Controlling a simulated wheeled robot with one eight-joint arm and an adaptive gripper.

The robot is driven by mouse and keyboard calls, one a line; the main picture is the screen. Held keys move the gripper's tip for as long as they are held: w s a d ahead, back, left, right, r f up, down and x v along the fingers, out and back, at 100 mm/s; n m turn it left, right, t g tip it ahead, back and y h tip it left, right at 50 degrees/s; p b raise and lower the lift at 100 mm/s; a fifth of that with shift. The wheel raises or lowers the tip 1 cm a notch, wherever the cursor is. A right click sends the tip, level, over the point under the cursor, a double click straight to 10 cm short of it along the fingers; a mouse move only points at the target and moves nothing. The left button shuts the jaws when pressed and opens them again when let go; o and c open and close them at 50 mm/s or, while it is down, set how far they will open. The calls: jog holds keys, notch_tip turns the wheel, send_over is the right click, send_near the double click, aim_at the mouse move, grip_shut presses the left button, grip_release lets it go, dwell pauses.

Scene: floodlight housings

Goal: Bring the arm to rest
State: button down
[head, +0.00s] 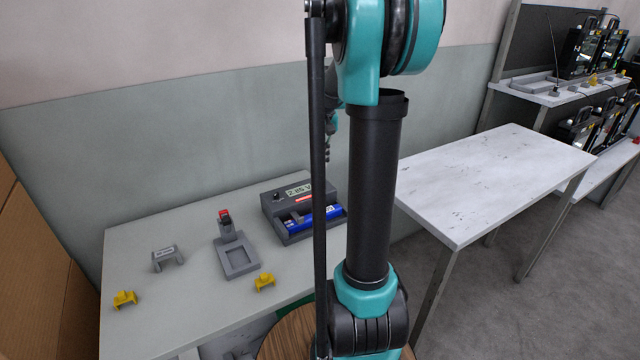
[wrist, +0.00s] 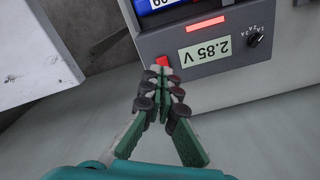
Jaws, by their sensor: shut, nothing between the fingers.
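My gripper (wrist: 160,85) is shut and empty in the wrist view. Its fingertips meet in front of the lower edge of the grey battery tester, beside a small red part (wrist: 161,61); I cannot tell whether they touch it.
The grey tester (head: 272,208), reading 2.85 V, holds a blue battery (head: 322,217) on the table (head: 190,315). A grey stand with a red top (head: 236,252), a grey bracket (head: 168,258) and yellow clips (head: 124,298) sit left. A bare white table (head: 490,175) stands right.

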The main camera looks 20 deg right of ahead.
dwell(0.3)
jog(key=s+a+f+n+t, duration=0.1)
jog(key=s+a+f, duration=0.2)
jog(key=s, duration=0.4)
jog(key=s+a+f+n+t, duration=0.1)
jog(key=s+a+f, duration=0.3)
jog(key=s, duration=0.4)
jog(key=s+a+f+n+t, duration=0.1)
jog(key=s+a+f+t, duration=0.1)
jog(key=s+f, duration=0.3)
jog(key=shift+s+a+f+n, duration=0.2)
jog(key=shift+s+a, duration=0.2)
jog(key=shift+s, duration=0.25)
jog(key=shift+s+a+f+n, duration=0.2)
jog(key=shift+s+a, duration=0.15)
jog(key=shift+s, duration=0.3)
jog(key=shift+r, duration=0.1)
